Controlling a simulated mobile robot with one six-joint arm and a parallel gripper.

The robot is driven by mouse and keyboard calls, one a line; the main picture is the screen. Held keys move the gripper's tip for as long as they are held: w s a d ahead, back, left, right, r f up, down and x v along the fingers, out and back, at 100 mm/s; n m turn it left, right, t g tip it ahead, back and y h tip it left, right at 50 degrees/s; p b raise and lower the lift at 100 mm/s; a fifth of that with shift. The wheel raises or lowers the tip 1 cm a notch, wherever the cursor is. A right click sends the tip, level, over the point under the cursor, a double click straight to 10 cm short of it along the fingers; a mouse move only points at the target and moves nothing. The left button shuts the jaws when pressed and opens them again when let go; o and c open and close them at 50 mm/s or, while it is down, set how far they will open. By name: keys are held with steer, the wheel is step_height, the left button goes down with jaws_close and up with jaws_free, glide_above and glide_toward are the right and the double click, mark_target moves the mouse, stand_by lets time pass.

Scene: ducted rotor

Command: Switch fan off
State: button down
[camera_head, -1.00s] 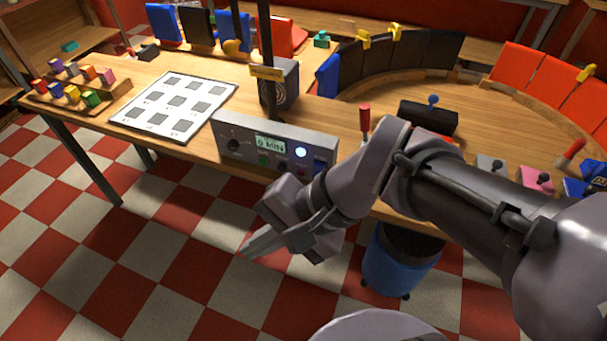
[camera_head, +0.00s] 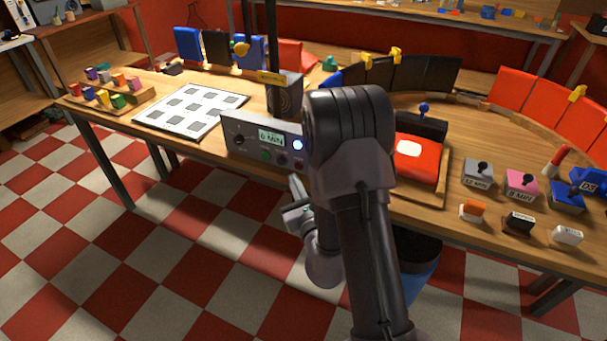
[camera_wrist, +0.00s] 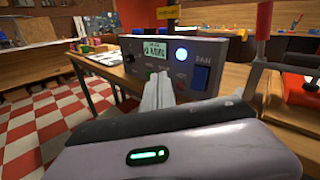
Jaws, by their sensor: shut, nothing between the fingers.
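The grey control panel (camera_head: 245,137) stands at the table's front edge, with a small lit display, a knob, buttons and a glowing blue-white light. In the wrist view the panel (camera_wrist: 138,80) fills the upper middle. A blue rocker switch (camera_wrist: 200,78) sits at its right end under the label FAN. In the head view my arm hides that end. My gripper (camera_wrist: 160,82) is shut and empty, its fingertips in front of the panel's lower middle, left of the blue switch; contact cannot be told. It also shows in the head view (camera_head: 295,186), just below the panel.
A dark box with a round grille (camera_head: 287,98) stands behind the panel beside a black post (camera_head: 271,50). A red-handled lever (camera_wrist: 262,25) rises right of the switch. A white sheet with grey squares (camera_head: 190,111) lies left. Several small switch boxes stand on the right.

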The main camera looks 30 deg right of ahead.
steer(key=shift+s+d+f, duration=0.1)
steer(key=shift+d+f, duration=0.1)
steer(key=shift+d, duration=0.05)
steer(key=w+d+f, duration=0.3)
steer(key=w+d, duration=0.2)
steer(key=d, duration=0.1)
steer(key=shift+f, duration=0.35)
steer(key=shift+d, duration=0.2)
stand_by(1.9)
steer(key=shift+w+d+f+b, duration=0.2)
steer(key=shift+b, duration=0.1)
steer(key=shift+w+d+f, duration=0.15)
steer(key=shift+w+d, duration=0.1)
steer(key=shift+d, duration=0.1)
stand_by(0.7)
steer(key=shift+s+a, duration=0.1)
steer(key=shift+a, duration=0.05)
steer(key=shift+s+a+r, duration=0.35)
steer(key=shift+s+a, duration=0.05)
steer(key=shift+a, duration=0.1)
